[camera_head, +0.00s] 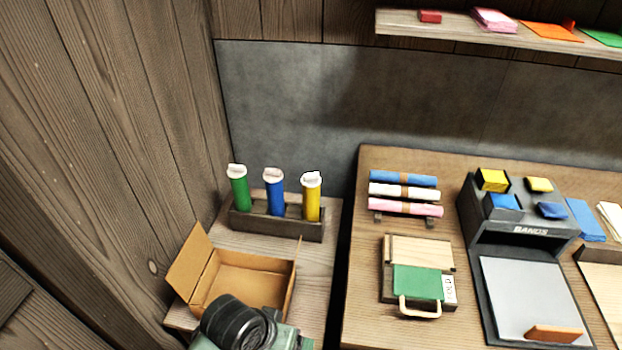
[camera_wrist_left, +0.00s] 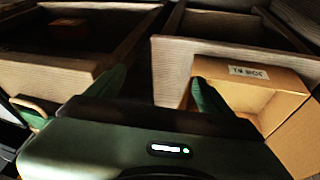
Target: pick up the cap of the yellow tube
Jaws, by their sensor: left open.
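The yellow tube (camera_head: 312,207) stands upright at the right end of a dark wooden rack (camera_head: 278,228) in the head view. Its white cap (camera_head: 311,178) sits on top. A blue tube (camera_head: 276,203) and a green tube (camera_head: 240,195), also white-capped, stand left of it. My left gripper (camera_wrist_left: 158,92) shows its two green fingers apart in the wrist view, with nothing between them. In the head view, part of my left arm shows at the bottom, in front of the rack and well below the cap; its fingertips cannot be made out. My right gripper is in neither view.
An open cardboard box (camera_head: 250,268) stands in front of the rack; its inside shows beside a finger in the wrist view (camera_wrist_left: 240,100). A wooden wall (camera_head: 120,130) rises at left.

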